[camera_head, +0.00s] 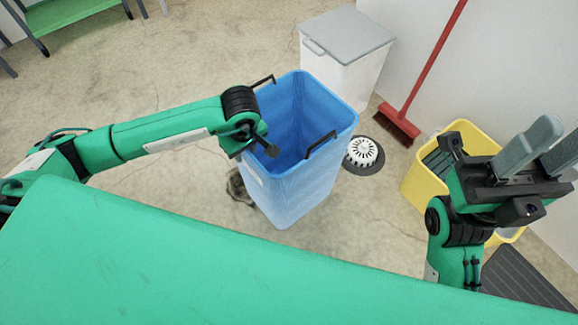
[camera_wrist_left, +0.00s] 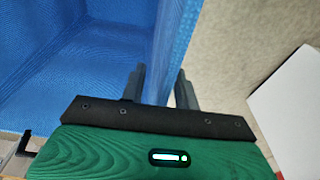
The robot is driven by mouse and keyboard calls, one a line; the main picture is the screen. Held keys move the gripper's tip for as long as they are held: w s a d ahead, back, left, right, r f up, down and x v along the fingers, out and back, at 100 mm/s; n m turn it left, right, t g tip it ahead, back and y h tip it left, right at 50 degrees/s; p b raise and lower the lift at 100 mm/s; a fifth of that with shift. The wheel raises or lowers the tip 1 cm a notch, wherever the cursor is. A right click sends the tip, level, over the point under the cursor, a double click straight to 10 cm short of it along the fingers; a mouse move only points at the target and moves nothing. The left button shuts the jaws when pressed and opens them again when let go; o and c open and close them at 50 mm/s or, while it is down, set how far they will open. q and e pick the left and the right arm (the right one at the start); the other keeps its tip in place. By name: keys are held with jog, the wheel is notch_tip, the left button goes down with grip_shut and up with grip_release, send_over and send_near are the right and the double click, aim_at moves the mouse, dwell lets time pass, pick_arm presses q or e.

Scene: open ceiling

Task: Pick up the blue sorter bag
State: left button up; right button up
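The blue sorter bag (camera_head: 300,185) stands upright on the floor in the head view, open at the top, with black handles on its rim. My left gripper (camera_head: 262,146) is at its left rim. In the left wrist view my left gripper (camera_wrist_left: 160,88) has its fingers apart, one over the bag's inside and one on the outer side. The blue bag wall (camera_wrist_left: 168,45) shows between them; I see no clear grip on it. My right gripper (camera_head: 540,148) is raised at the right, fingers apart and empty, away from the bag.
A white bin (camera_head: 335,75) with a grey lid stands behind the bag. A round black-and-white object (camera_head: 363,153) lies right of it. A red broom (camera_head: 405,118) leans at the wall. A yellow bin (camera_head: 420,188) is behind my right gripper.

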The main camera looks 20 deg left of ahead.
pick_arm(q)
jog(key=shift+r, duration=0.1)
grip_shut()
dwell(1.2)
